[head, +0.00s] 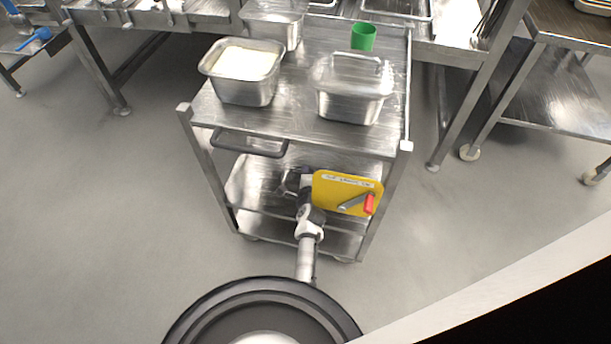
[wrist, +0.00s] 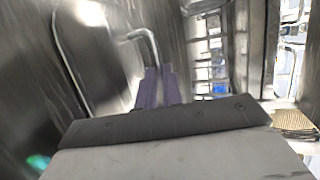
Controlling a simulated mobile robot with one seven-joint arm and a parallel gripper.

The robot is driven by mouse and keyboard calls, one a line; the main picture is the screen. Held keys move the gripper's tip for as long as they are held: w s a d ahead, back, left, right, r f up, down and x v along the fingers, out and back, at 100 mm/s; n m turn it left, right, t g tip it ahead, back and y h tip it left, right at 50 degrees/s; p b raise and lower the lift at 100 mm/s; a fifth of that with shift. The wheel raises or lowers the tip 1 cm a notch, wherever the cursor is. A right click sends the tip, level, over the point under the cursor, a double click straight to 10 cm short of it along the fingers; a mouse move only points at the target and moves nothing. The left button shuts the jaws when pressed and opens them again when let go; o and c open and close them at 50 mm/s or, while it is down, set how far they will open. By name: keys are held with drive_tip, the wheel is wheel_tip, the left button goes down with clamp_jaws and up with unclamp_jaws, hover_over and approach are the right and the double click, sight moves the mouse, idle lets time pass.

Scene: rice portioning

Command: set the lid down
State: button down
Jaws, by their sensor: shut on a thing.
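In the wrist view my gripper (wrist: 158,74) is shut, its two fingers together on the bent metal handle (wrist: 143,36) of the steel lid (wrist: 112,72). The lid's shiny face fills the left of that view and looks steeply tilted. In the head view my gripper (head: 291,182) is low at the cart's near side, below its top; the held lid cannot be clearly made out there. On the cart (head: 300,125) stands an open steel pan (head: 246,92) full of white rice. To its right is a steel pan (head: 350,107) with a handled lid on it.
A green cup (head: 363,36) and another steel pan (head: 275,25) stand farther back. The cart's top is bare in front of the pans.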

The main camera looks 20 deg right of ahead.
drive_tip(key=c, duration=2)
unclamp_jaws()
drive_tip(key=shift+f, duration=0.15)
drive_tip(key=o, duration=0.5)
drive_tip(key=shift+c, duration=0.2)
drive_tip(key=shift+r, duration=0.2)
drive_tip(key=p+v, duration=0.3)
drive_tip(key=v, duration=0.9)
